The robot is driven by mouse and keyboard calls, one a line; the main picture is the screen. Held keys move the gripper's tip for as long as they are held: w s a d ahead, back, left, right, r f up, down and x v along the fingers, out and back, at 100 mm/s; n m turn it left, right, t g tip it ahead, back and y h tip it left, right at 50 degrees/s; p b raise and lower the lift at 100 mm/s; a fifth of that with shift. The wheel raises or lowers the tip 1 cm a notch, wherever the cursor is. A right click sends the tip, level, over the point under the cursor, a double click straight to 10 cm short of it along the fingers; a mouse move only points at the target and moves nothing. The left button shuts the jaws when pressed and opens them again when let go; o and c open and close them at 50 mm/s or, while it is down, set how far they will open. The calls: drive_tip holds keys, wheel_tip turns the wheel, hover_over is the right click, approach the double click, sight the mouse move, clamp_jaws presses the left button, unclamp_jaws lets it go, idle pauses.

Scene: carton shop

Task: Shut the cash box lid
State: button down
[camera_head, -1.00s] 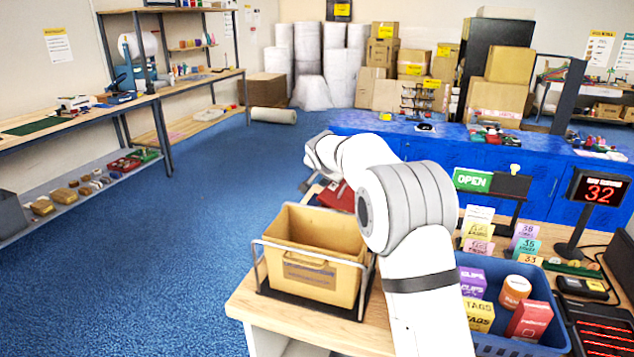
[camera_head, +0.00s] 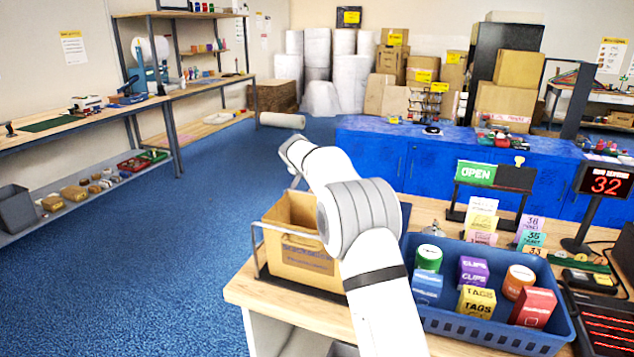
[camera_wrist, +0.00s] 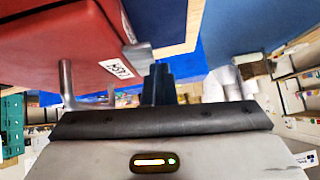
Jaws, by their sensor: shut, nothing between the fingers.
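In the head view my arm hides the box. My gripper's dark fingers (camera_wrist: 158,85) are shut and empty, just right of the box's labelled corner in the picture. I cannot tell whether they touch it. In the head view the fingers are not clear beyond my wrist.
A tan bin (camera_head: 297,243) in a wire stand is left of my arm on the wooden counter (camera_head: 300,309). A blue basket (camera_head: 470,329) of cartons and tubs stands right of my arm. An OPEN sign (camera_head: 476,172) is behind it. Blue floor lies open at left.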

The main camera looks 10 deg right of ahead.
drive_tip(key=shift+d+f, duration=0.25)
drive_tip(key=shift+d, duration=0.05)
